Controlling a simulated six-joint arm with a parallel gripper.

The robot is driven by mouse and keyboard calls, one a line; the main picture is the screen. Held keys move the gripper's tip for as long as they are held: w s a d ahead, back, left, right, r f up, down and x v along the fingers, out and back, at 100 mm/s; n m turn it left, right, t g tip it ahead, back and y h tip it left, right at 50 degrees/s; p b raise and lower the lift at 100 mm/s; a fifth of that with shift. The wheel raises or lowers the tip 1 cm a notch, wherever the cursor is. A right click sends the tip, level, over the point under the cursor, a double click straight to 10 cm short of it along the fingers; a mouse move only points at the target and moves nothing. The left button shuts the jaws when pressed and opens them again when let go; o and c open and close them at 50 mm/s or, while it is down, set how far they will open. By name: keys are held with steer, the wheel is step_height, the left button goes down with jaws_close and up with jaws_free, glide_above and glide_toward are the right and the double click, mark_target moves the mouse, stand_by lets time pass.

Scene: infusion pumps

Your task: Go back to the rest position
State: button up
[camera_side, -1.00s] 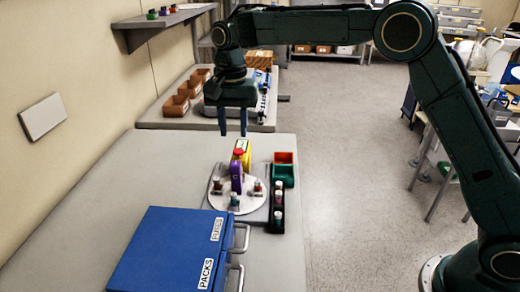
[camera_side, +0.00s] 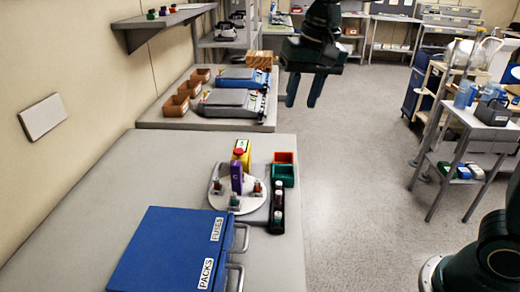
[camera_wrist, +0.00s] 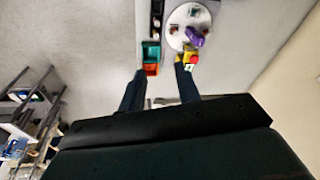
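My gripper (camera_side: 303,90) hangs in the air over the floor, to the right of the back bench in the side view. Its two dark fingers are apart with nothing between them. In the wrist view my gripper (camera_wrist: 160,88) also shows its fingers spread and empty.
A blue cabinet (camera_side: 170,250) labelled FUSES and PACKS stands on the front table (camera_side: 110,185). A green bin (camera_side: 284,175), an orange-red bin (camera_side: 284,157) and a black vial rack (camera_side: 277,215) sit beside the plate. Pumps (camera_side: 230,103) are on the back bench. The floor (camera_side: 350,170) is open.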

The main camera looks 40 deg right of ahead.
steer(key=s+d+f+n+t, duration=0.1)
steer(key=s+d+f+n, duration=0.1)
steer(key=s, duration=0.9)
steer(key=s+d+f+n+t, duration=0.2)
steer(key=s+d+n, duration=0.1)
steer(key=s, duration=0.8)
steer(key=shift+s+d+f, duration=0.25)
steer(key=shift+d+f, duration=0.15)
steer(key=shift+d, duration=0.05)
